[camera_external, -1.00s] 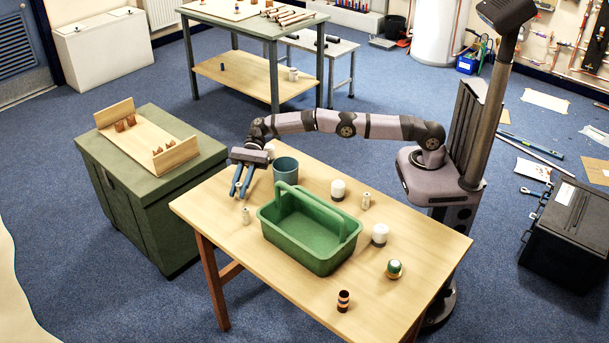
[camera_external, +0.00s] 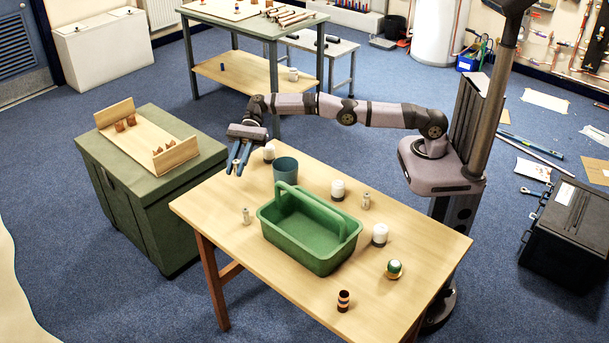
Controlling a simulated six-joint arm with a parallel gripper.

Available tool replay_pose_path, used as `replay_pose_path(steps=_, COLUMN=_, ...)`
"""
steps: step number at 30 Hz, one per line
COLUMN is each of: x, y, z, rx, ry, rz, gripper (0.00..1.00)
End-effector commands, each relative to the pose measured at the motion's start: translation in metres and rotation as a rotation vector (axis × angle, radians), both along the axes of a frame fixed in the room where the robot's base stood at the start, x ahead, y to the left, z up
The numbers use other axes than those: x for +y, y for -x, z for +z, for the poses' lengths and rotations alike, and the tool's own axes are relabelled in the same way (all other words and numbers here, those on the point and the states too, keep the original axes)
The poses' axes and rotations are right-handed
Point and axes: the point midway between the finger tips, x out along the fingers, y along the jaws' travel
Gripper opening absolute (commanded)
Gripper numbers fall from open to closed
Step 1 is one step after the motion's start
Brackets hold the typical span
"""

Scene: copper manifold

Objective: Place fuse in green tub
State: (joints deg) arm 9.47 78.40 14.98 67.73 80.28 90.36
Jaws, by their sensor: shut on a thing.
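The green tub (camera_external: 300,248) is an open carrier with an arched handle and stands in the middle of the wooden table. My gripper (camera_external: 237,172) is raised above the table's far left part, up and to the left of the tub. Its blue fingers are shut on a small pale thing, apparently a fuse, mostly hidden between the tips. Another small pale fuse-like cylinder (camera_external: 246,216) stands left of the tub. A similar cylinder (camera_external: 366,201) stands right of the tub's far end. I see nothing inside the tub.
A blue-grey cup (camera_external: 285,168) stands behind the tub, close to my gripper. White-topped jars (camera_external: 338,190) (camera_external: 379,235), a green and white round item (camera_external: 394,269) and a copper-banded cylinder (camera_external: 343,301) stand on the table. The table's near left part is clear.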

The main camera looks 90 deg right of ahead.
Motion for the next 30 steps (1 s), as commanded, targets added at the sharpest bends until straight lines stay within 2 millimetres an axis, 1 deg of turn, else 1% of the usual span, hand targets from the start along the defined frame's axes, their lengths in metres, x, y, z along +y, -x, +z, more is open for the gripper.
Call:
replay_pose_path(steps=5, x=0.008, y=0.001, z=0.009, rx=-0.002, ry=-0.004, rz=0.009, gripper=0.0)
replay_pose_path(steps=8, x=0.019, y=0.003, z=0.02, rx=-0.003, ry=-0.007, rz=0.02, gripper=0.0)
replay_pose_path(steps=11, x=0.035, y=0.007, z=0.036, rx=-0.006, ry=-0.015, rz=0.036, gripper=0.0)
replay_pose_path(steps=14, x=0.055, y=0.014, z=0.055, rx=-0.008, ry=-0.022, rz=0.056, gripper=0.0)
replay_pose_path(steps=17, x=0.078, y=0.025, z=0.076, rx=-0.011, ry=-0.029, rz=0.076, gripper=0.0)
replay_pose_path(steps=23, x=0.122, y=0.057, z=0.113, rx=-0.012, ry=-0.036, rz=0.117, gripper=0.0)
replay_pose_path(steps=26, x=0.143, y=0.077, z=0.13, rx=-0.012, ry=-0.037, rz=0.136, gripper=0.0)
replay_pose_path(steps=30, x=0.167, y=0.109, z=0.15, rx=-0.011, ry=-0.033, rz=0.16, gripper=0.0)
